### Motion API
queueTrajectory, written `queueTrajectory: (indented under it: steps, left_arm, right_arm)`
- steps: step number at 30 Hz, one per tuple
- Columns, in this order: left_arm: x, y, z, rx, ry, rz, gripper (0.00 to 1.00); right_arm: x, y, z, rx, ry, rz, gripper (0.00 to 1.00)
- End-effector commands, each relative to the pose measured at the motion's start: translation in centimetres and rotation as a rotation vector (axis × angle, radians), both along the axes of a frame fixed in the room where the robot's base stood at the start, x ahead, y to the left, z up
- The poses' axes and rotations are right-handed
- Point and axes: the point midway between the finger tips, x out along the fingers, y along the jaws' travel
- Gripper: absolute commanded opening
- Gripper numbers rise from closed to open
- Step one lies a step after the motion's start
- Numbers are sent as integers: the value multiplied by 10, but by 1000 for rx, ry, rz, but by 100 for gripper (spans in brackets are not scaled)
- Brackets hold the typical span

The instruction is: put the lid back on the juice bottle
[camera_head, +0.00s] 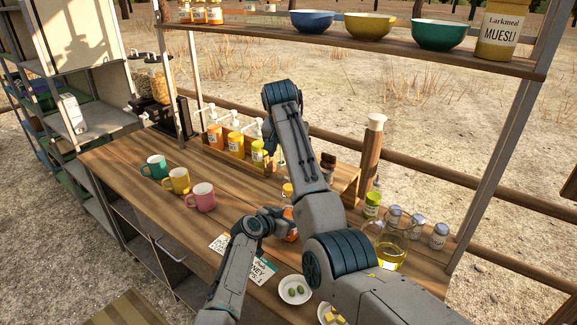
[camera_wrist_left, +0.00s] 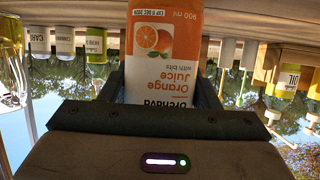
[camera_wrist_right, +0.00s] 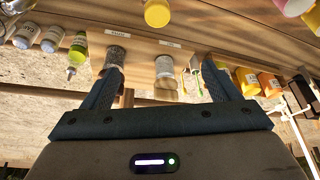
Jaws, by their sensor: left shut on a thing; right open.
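The juice bottle (camera_wrist_left: 165,45) has a white and orange label and stands between the fingers of my left gripper (camera_wrist_left: 165,85), which is shut on it. Its neck and mouth are hidden. In the head view only an orange bit of it (camera_head: 291,236) shows beside the left gripper (camera_head: 272,220). My right gripper (camera_wrist_right: 162,70) is open and empty. In the head view it is mostly hidden behind its own arm. A small yellow round thing (camera_wrist_right: 158,13) lies beyond its fingers and shows in the head view (camera_head: 287,189); I cannot tell whether it is the lid.
Green, yellow and pink mugs (camera_head: 201,197) stand on the counter's left. A glass jug (camera_head: 390,250), shakers (camera_head: 439,236) and small dishes (camera_head: 294,289) are at the right. A shelf (camera_head: 400,48) with bowls hangs above.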

Motion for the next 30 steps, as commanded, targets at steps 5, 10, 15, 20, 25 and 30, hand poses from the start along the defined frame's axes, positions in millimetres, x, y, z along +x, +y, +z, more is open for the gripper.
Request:
queueTrajectory:
  steps: [5,10,15,20,25,30]
  left_arm:
    - [0,0,0,-1,-1,0,0]
    - [0,0,0,-1,-1,0,0]
    - [0,0,1,-1,-1,0,0]
    - [0,0,1,-1,-1,0,69]
    - [0,0,0,-1,-1,0,81]
    - [0,0,0,0,0,0,81]
  right_arm:
    - [0,0,28,-1,-2,0,82]
    - [0,0,38,-1,1,1,82]
    - [0,0,38,-1,1,1,82]
    - [0,0,38,-1,1,0,82]
    - [0,0,38,-1,1,1,82]
    - [0,0,38,-1,1,1,82]
